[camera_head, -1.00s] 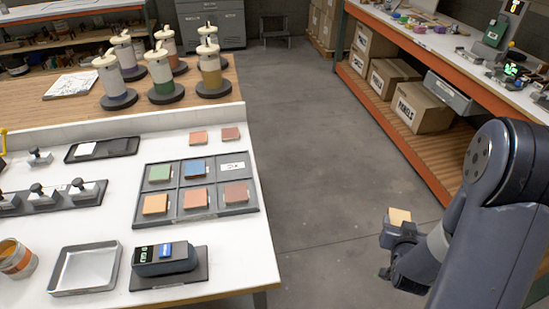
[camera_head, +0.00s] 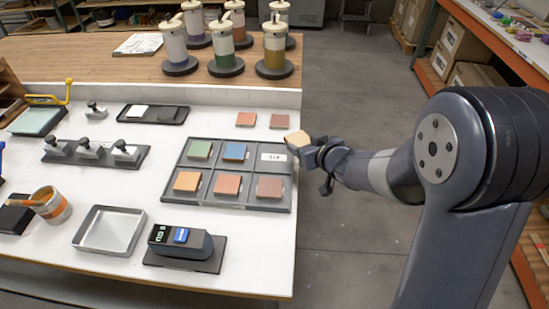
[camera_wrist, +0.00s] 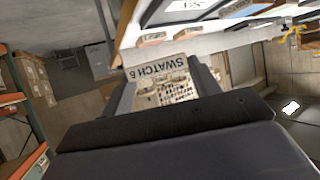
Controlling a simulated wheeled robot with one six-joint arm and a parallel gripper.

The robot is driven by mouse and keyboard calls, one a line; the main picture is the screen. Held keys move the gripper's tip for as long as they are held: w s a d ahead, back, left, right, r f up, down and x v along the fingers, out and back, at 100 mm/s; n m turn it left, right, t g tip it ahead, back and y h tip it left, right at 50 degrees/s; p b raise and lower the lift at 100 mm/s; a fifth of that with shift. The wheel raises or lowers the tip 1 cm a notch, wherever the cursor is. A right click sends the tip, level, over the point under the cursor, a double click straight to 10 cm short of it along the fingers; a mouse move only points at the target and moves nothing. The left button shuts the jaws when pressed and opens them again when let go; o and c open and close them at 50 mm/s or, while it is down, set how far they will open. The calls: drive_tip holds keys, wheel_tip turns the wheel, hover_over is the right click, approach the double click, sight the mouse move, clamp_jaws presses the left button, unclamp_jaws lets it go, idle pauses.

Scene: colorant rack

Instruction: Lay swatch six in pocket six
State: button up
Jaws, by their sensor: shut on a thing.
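My gripper (camera_head: 312,150) is shut on swatch six (camera_head: 298,139), a tan square tile, just off the right edge of the tray. In the wrist view the swatch (camera_wrist: 158,68) shows its "SWATCH 6" label between the fingers. The grey pocket tray (camera_head: 228,204) lies on the white table. Pocket six (camera_head: 273,157), at the tray's back right, is empty and shows a white label reading "SIX". The other pockets hold a green, a blue, an orange, a red-orange and a brown swatch.
Two loose reddish swatches (camera_head: 262,120) lie behind the tray. A dark handheld device (camera_head: 180,244) on a pad and an empty metal tray (camera_head: 110,230) are in front. Several pump canisters (camera_head: 225,55) stand on the wooden surface behind. Open floor lies right of the table.

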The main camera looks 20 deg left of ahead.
wheel_tip(320, 180, up, 4)
drive_tip(key=n+g+y, duration=0.1)
drive_tip(key=n, duration=0.1)
hover_over(280, 163)
wheel_tip(280, 163, down, 10)
drive_tip(key=b, duration=0.4)
drive_tip(key=shift+b, duration=0.4)
drive_tip(key=o, duration=1)
drive_tip(key=shift+f, duration=0.1)
drive_tip(key=shift+r, duration=0.2)
drive_tip(key=shift+s+d+r, duration=0.1)
drive_tip(key=shift+d+r, duration=0.05)
drive_tip(key=shift+d, duration=0.1)
drive_tip(key=p+v, duration=0.1)
drive_tip(key=v, duration=1)
drive_tip(key=shift+d+p, duration=0.25)
drive_tip(key=shift+p, duration=0.05)
